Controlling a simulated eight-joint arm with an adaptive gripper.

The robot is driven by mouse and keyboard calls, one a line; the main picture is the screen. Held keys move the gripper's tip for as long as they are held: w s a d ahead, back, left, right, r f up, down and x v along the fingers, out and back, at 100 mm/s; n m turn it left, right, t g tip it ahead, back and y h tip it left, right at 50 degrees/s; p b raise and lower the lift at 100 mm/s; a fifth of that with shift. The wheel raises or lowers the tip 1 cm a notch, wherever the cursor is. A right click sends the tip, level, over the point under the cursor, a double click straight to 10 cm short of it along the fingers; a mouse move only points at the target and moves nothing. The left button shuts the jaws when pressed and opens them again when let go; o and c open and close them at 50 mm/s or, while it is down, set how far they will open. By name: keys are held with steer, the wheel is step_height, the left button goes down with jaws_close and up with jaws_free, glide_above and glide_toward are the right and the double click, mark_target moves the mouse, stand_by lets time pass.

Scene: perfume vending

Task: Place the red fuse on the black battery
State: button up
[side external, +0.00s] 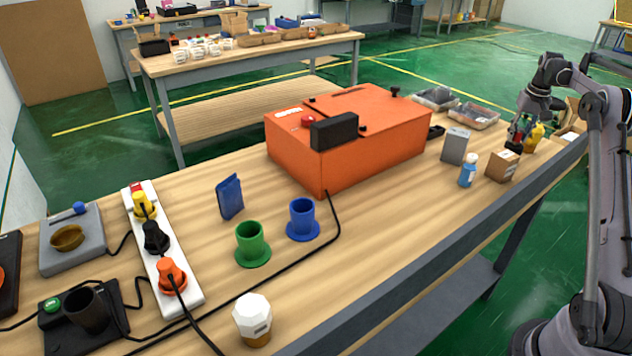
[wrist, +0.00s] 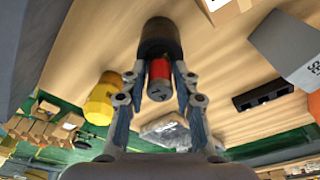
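The red fuse (wrist: 158,73), a red cylinder with a dark grey end cap, is between my gripper's fingertips (wrist: 160,80) in the wrist view. The fingers appear closed on its sides. The black battery (wrist: 160,36), a dark upright cylinder, is directly beyond the fuse's far end, in line with it. I cannot tell whether fuse and battery touch. In the side external view my gripper (side external: 517,134) is low over the table's far right end, beside a yellow bottle (side external: 535,137). Fuse and battery are too small there to separate clearly.
The yellow bottle also shows close to my fingers in the wrist view (wrist: 102,100). A cardboard box (side external: 502,165), a blue-white bottle (side external: 467,170) and a grey box (side external: 454,146) stand nearby. Clear trays (side external: 473,116) lie behind. A large orange case (side external: 375,145) fills the table's middle.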

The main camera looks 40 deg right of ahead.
steer(key=shift+o, duration=0.2)
step_height(320, 180, up, 11)
steer(key=s+a, duration=0.1)
steer(key=w+a+r+n+t, duration=0.1)
steer(key=w+a+r, duration=0.2)
steer(key=a, duration=0.4)
steer(key=w+a+r+n, duration=0.1)
steer(key=w+a+r, duration=0.25)
steer(key=a, duration=0.35)
steer(key=a+n+t, duration=0.2)
steer(key=a, duration=1.3)
steer(key=s+a+f+n+t, duration=0.1)
steer(key=s+a+f, duration=0.3)
steer(key=a, duration=0.4)
steer(key=s+a+f+n+t, duration=0.1)
steer(key=s+a+f+n, duration=0.1)
steer(key=s+a+f, duration=0.3)
steer(key=s+a+f+n+t+y, duration=0.1)
steer(key=s+a+f, duration=0.3)
steer(key=a, duration=0.8)
steer(key=shift+s+f+n, duration=0.25)
steer(key=shift+s+n, duration=0.25)
steer(key=shift+s, duration=0.15)
